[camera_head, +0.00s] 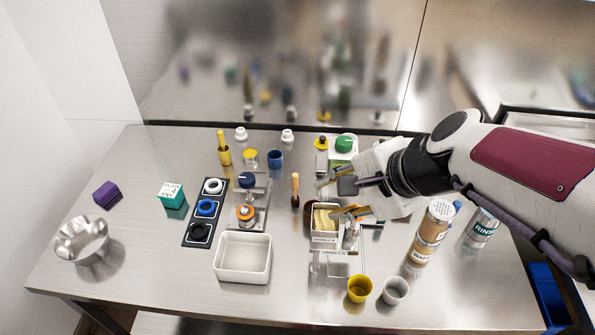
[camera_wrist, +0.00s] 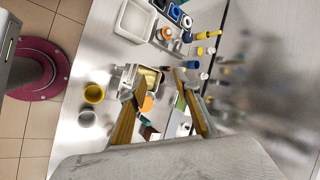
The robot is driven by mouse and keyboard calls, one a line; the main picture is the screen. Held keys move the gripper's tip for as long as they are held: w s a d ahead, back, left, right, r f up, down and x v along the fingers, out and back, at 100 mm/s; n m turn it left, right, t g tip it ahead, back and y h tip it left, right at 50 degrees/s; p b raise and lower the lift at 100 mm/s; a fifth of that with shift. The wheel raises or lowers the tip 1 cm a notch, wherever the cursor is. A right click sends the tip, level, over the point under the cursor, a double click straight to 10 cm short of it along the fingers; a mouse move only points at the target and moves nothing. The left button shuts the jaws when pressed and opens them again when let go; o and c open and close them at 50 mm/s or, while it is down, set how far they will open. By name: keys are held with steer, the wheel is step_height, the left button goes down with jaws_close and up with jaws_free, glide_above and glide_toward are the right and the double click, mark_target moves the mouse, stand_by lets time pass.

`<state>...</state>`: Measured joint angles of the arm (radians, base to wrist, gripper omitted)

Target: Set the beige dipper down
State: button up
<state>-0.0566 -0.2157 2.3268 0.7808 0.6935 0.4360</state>
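My gripper (camera_head: 343,196) reaches in from the right, over the tubs right of the table's middle. In the wrist view its two yellow-lined fingers (camera_wrist: 162,84) stand apart, with nothing clearly held between them. Below them is a small tub of yellow contents (camera_head: 325,218), which also shows in the wrist view (camera_wrist: 149,77). An orange round thing (camera_wrist: 148,103) appears by the left finger in the wrist view; I cannot tell what it is. I cannot make out a beige dipper with certainty; the fingers and wrist hide part of this area.
A white tray (camera_head: 243,278) stands left of the tubs. A yellow cup (camera_head: 359,289) and a grey cup (camera_head: 395,291) stand at the front edge. A wafer shaker (camera_head: 432,230) and a rinse container (camera_head: 480,229) stand under my arm. The left front is mostly clear beside a metal bowl (camera_head: 82,247).

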steer(key=w+a+f+m+y, duration=0.1)
steer(key=w+a+f+m, duration=0.15)
steer(key=w+m, duration=0.2)
steer(key=w+a+f+m, duration=0.1)
steer(key=w+f+m, duration=0.25)
steer(key=w, duration=0.25)
steer(key=m+t, duration=0.2)
steer(key=m, duration=0.7)
glide_toward(297, 178)
steer(key=x, duration=0.3)
steer(key=shift+w+d+f, duration=0.15)
steer(key=shift+w, duration=0.25)
steer(key=shift+f, duration=0.1)
steer(key=shift+x, duration=1.2)
steer(key=shift+s+a+x, duration=0.1)
steer(key=shift+a+x, duration=0.05)
steer(key=shift+x, duration=0.7)
steer(key=shift+s+a+x, duration=0.1)
steer(key=shift+a+x, duration=0.1)
steer(key=shift+x, duration=1.5)
